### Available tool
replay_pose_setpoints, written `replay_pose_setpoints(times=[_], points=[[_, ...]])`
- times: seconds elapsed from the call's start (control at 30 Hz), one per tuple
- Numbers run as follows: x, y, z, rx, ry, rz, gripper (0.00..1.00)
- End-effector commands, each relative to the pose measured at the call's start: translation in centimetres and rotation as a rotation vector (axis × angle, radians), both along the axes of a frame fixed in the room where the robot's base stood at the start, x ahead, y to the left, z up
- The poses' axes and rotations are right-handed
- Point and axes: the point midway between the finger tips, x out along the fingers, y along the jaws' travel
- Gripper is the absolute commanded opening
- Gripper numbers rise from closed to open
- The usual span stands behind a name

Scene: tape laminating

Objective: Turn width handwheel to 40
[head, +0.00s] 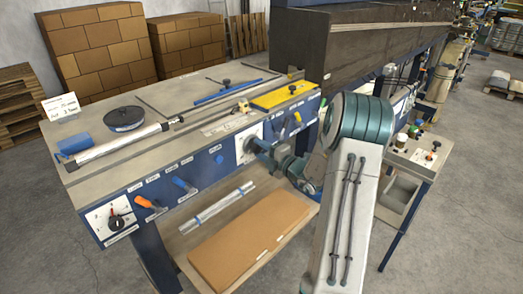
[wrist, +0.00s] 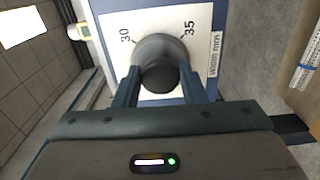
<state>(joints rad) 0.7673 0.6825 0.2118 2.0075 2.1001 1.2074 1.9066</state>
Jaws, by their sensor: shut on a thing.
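The width handwheel (wrist: 160,48) is a grey round wheel with a dark knob in the middle of the wrist view. It sits in front of a white dial plate (wrist: 113,27) marked 30, 35 and "Width mm"; no 40 mark is visible, and the wheel covers part of the plate. My gripper (wrist: 161,78) is shut on the handwheel, one finger on each side of the knob. In the head view the white plate (head: 247,142) is on the machine's blue front, and my gripper (head: 263,147) reaches it from the right, hiding most of the wheel.
Along the blue front are an orange lever (head: 148,203), blue levers (head: 184,184) and a black rotary switch (head: 117,222). A yellow plate (head: 282,95) and a silver roll (head: 118,145) lie on top. A cardboard sheet (head: 250,240) lies on the lower shelf.

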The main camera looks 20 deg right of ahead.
Motion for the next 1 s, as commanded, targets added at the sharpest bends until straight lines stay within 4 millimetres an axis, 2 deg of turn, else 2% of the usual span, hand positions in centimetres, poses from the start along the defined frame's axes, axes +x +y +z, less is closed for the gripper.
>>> replay_pose_setpoints(times=[0.03, 0.07, 0.1, 0.13, 0.43, 0.57, 1.0], points=[[0.0, 0.1, -0.1, 0.002, 0.003, 0.001, 0.15], [0.0, 0.1, -0.1, 0.002, 0.003, 0.001, 0.43], [0.0, 0.0, -0.1, 0.001, 0.003, 0.001, 0.54], [0.0, 0.0, -0.1, 0.001, 0.003, 0.001, 0.59], [-0.1, -0.1, 0.0, 0.0, 0.001, -0.001, 0.59], [-1.2, -0.6, -0.1, -0.001, 0.002, -0.004, 0.59], [-10.0, -3.7, -0.2, 0.0, 0.002, -0.004, 0.59]])
